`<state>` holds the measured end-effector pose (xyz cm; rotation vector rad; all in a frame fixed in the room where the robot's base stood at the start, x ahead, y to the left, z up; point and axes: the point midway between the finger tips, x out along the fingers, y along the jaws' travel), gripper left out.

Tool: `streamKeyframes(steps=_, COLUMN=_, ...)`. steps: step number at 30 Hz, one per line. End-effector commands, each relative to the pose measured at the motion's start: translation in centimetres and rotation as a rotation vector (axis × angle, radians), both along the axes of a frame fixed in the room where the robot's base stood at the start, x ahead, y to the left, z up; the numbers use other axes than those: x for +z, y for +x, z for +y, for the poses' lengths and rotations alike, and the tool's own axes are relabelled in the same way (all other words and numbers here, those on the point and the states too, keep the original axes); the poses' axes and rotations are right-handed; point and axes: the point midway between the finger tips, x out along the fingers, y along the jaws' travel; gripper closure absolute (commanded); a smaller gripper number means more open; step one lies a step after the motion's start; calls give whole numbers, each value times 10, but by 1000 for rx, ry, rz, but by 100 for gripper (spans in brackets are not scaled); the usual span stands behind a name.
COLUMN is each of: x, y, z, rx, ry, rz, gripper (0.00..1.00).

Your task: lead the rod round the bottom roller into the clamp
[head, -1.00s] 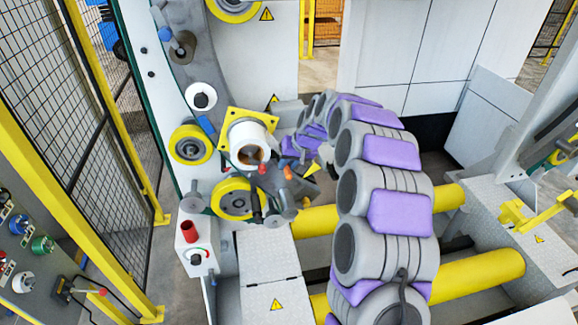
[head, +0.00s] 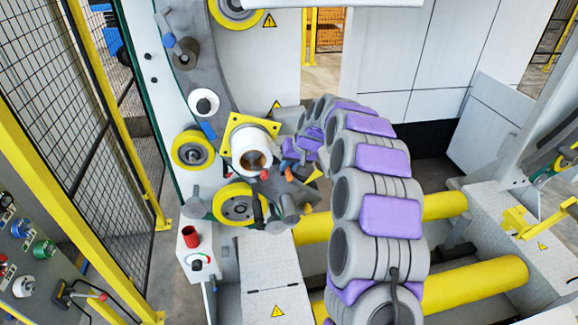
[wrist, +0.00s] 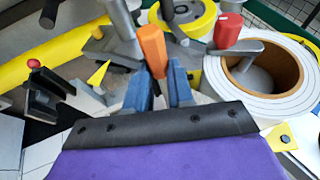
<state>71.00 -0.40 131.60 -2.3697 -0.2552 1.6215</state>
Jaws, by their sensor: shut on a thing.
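My gripper (wrist: 158,88), with blue fingers, is shut on a piece with an orange end (wrist: 152,50), which I take to be the rod. The orange end also shows in the head view (head: 289,174), beside the white spool. The rest of the rod cannot be made out. The bottom roller (head: 237,205) is a yellow-rimmed disc at lower left; its yellow rim also shows beyond the gripper in the wrist view (wrist: 190,20). A dark fixture with a red knob (wrist: 35,64) stands left of the gripper; I cannot tell whether it is the clamp.
A white spool (head: 250,147) on a yellow plate stands close to the gripper. Another yellow roller (head: 193,151) is above the bottom roller. Yellow beams (head: 475,281) run across the lower right. A mesh fence (head: 75,120) stands at left.

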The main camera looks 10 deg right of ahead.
Motion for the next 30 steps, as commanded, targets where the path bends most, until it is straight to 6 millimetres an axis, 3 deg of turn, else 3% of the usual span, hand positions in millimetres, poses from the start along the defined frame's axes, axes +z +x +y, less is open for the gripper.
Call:
streamKeyframes(steps=8, x=0, y=0, z=-4, rx=-1, ry=0, rz=-1, gripper=100)
streamKeyframes(steps=24, x=-1, y=-1, z=-36, rx=-1, ry=2, rz=1, gripper=100)
streamKeyframes(steps=30, x=0, y=-1, z=-38, rx=0, ry=1, rz=1, gripper=100)
